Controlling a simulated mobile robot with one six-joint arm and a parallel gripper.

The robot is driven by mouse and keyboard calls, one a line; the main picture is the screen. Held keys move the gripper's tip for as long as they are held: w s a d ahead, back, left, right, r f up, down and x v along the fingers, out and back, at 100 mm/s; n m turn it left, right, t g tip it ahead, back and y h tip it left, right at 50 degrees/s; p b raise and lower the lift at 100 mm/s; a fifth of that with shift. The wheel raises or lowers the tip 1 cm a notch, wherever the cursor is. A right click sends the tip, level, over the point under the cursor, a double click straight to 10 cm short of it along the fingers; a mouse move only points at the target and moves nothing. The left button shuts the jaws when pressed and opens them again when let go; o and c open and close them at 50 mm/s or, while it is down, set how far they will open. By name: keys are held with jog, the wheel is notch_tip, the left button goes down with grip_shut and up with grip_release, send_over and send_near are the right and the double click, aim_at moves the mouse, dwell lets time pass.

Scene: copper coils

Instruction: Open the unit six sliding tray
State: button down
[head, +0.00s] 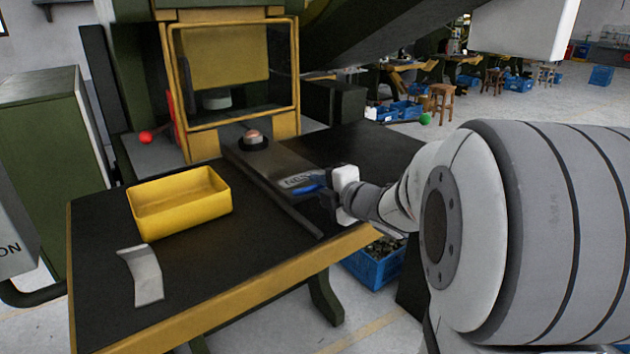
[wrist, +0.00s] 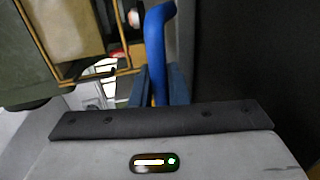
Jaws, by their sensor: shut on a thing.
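The sliding tray (head: 287,163) is a flat grey plate lying on the black table, extending from the yellow-framed press toward the table's front edge. A round coppery piece on a black disc (head: 254,141) sits at its far end, just in front of the frame. A blue handle (head: 308,189) is at the tray's near end; it stands tall in the wrist view (wrist: 156,50). My gripper (head: 326,194) is at this handle, shut on it. In the wrist view my fingers (wrist: 160,87) are on both sides of the handle. The fingertips' exact contact is partly hidden.
A yellow bin (head: 180,207) and a bent metal piece (head: 143,275) lie on the table (head: 215,262) to the left. A dark rail (head: 285,204) runs along the tray's left side. A blue crate (head: 372,268) stands on the floor below the table's right end.

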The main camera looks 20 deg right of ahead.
jog(key=shift+s, duration=0.5)
jog(key=shift+d, duration=0.1)
jog(key=c, duration=1.5)
grip_release()
jog(key=shift+s+d, duration=0.1)
jog(key=shift+s, duration=0.15)
jog(key=v, duration=0.7)
jog(key=shift+s+r+p, duration=0.1)
jog(key=shift+s+p, duration=0.05)
jog(key=shift+p, duration=0.15)
